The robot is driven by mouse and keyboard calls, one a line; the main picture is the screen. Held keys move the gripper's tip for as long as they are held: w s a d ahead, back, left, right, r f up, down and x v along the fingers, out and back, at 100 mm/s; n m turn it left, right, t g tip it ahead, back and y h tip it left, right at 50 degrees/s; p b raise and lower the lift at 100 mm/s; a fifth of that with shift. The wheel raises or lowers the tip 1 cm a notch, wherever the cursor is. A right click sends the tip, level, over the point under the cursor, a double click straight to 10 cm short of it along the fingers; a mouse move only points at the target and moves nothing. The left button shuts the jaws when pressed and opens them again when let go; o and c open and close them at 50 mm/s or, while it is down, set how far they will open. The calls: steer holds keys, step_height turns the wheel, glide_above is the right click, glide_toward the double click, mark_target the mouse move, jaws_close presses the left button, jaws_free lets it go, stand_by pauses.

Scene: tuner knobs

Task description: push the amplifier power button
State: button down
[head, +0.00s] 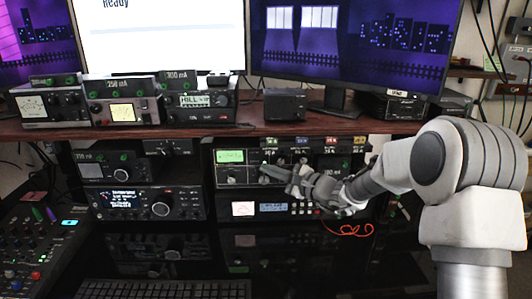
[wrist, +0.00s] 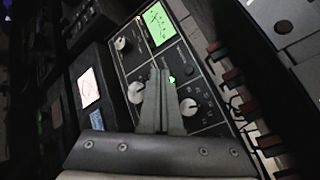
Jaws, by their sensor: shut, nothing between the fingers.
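A dark unit with a lit green meter (head: 230,156) sits in the rack under the shelf; I take it for the amplifier, but its label is unreadable. Its meter also shows in the wrist view (wrist: 159,25). My gripper (head: 265,174) is shut and empty, close in front of this unit's panel. In the wrist view its fingertips (wrist: 160,73) lie between the panel's round knobs. A small green light (wrist: 172,79) shows just right of the fingertips; I cannot tell whether it is the power button. I cannot tell whether the fingertips touch the panel. The fingers hide part of it.
A unit with a white meter and blue display (head: 273,207) sits below. More radios (head: 135,203) stand to the left. A red cable (head: 348,230) hangs at the right. The shelf (head: 260,129) with small devices runs above my gripper. A keyboard (head: 165,289) lies in front.

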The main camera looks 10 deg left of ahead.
steer(key=s+b, duration=0.1)
steer(key=s, duration=0.2)
steer(key=s+d+b, duration=0.1)
steer(key=s, duration=0.1)
steer(key=shift+s+d+b, duration=0.2)
steer(key=shift+s+b, duration=0.1)
steer(key=shift+s, duration=0.1)
